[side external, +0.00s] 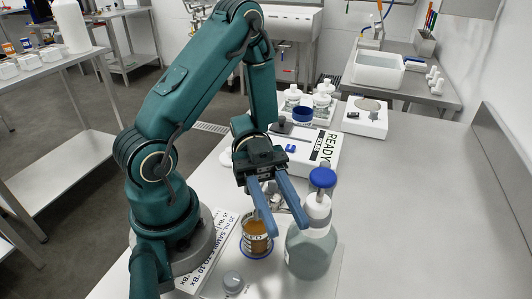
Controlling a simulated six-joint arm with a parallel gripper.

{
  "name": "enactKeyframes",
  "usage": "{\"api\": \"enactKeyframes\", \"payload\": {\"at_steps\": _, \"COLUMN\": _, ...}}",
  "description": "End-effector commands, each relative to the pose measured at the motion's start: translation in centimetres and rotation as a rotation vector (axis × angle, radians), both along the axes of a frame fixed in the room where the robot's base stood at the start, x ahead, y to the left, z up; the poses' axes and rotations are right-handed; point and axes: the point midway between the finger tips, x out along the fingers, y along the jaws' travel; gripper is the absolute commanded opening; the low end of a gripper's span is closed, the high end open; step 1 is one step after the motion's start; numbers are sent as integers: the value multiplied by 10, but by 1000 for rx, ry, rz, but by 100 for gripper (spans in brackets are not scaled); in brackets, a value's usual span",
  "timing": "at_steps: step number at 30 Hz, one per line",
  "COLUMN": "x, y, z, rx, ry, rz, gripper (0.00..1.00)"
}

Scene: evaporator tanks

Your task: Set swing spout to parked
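My gripper (287,231) has two blue fingers pointing down, spread apart with nothing visible between them. It hangs between an amber-filled jar (257,246) with a partly hidden label, on the left, and a large clear bottle (310,252) with a blue cap, on the right. Small metallic parts (273,190) show behind the fingers, mostly covered by my gripper. I cannot tell whether they are the swing spout, and I cannot read any spout position. Whether a finger touches the jar or bottle is unclear.
A grey knob (233,282) sits in front of the jar. The bench (430,210) is clear on the right.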

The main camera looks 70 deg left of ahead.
Motion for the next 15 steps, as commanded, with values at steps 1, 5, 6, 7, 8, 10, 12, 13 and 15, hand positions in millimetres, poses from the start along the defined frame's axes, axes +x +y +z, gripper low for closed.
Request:
{"api": "enactKeyframes", "payload": {"at_steps": 1, "x": -1, "y": -3, "z": 0, "rx": 1, "ry": 1, "rz": -2, "gripper": 34}}
{"api": "enactKeyframes", "payload": {"at_steps": 5, "x": -1, "y": -5, "z": 0, "rx": 2, "ry": 1, "rz": 0, "gripper": 34}}
{"api": "enactKeyframes", "payload": {"at_steps": 6, "x": -1, "y": -5, "z": 0, "rx": 2, "ry": 1, "rz": 0, "gripper": 34}}
{"api": "enactKeyframes", "payload": {"at_steps": 7, "x": -1, "y": -5, "z": 0, "rx": 2, "ry": 1, "rz": 0, "gripper": 34}}
{"api": "enactKeyframes", "payload": {"at_steps": 8, "x": -1, "y": -5, "z": 0, "rx": 2, "ry": 1, "rz": 0, "gripper": 34}}
{"api": "enactKeyframes", "payload": {"at_steps": 10, "x": -1, "y": -5, "z": 0, "rx": 1, "ry": 1, "rz": 0, "gripper": 34}}
{"api": "enactKeyframes", "payload": {"at_steps": 12, "x": -1, "y": -5, "z": 0, "rx": 1, "ry": 1, "rz": 0, "gripper": 19}}
{"api": "enactKeyframes", "payload": {"at_steps": 13, "x": -1, "y": -5, "z": 0, "rx": 1, "ry": 1, "rz": 0, "gripper": 8}}
{"api": "enactKeyframes", "payload": {"at_steps": 15, "x": -1, "y": -5, "z": 0, "rx": 1, "ry": 1, "rz": 0, "gripper": 0}}
